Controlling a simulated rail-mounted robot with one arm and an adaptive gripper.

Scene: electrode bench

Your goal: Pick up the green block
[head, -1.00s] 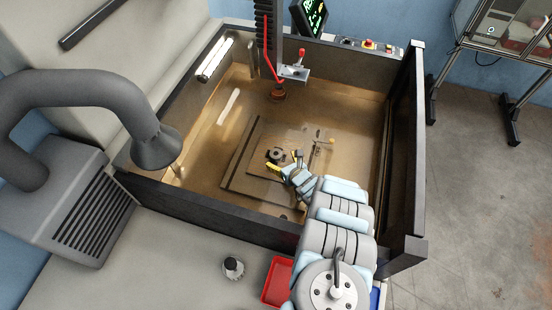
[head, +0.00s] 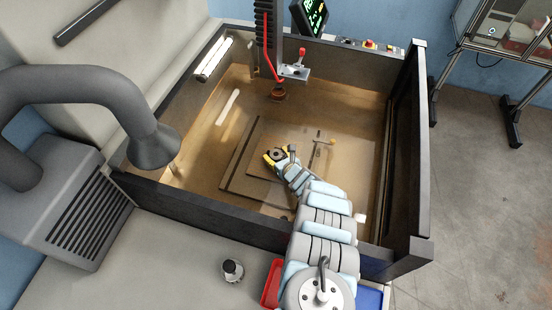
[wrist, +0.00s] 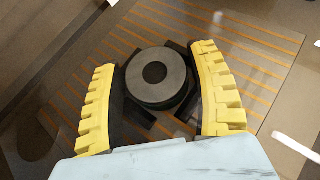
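No green block shows in either view. My gripper (head: 275,153) is down inside the tank. In the wrist view its two yellow ribbed fingers (wrist: 155,62) are spread on either side of a dark round piece (wrist: 178,82) with a hole in its middle. The piece also shows between the fingers in the head view (head: 279,155). It sits on a dark base, partly hidden by the fingers. I cannot tell whether the fingers touch it.
A plate (head: 238,172) lies on the tank floor. A small T-shaped part with a yellowish end (head: 331,142) lies right of my gripper. Dark tank walls (head: 190,205) surround the work area. A vertical head (head: 279,92) hangs at the back. Red (head: 270,285) and blue (head: 370,298) trays stand in front.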

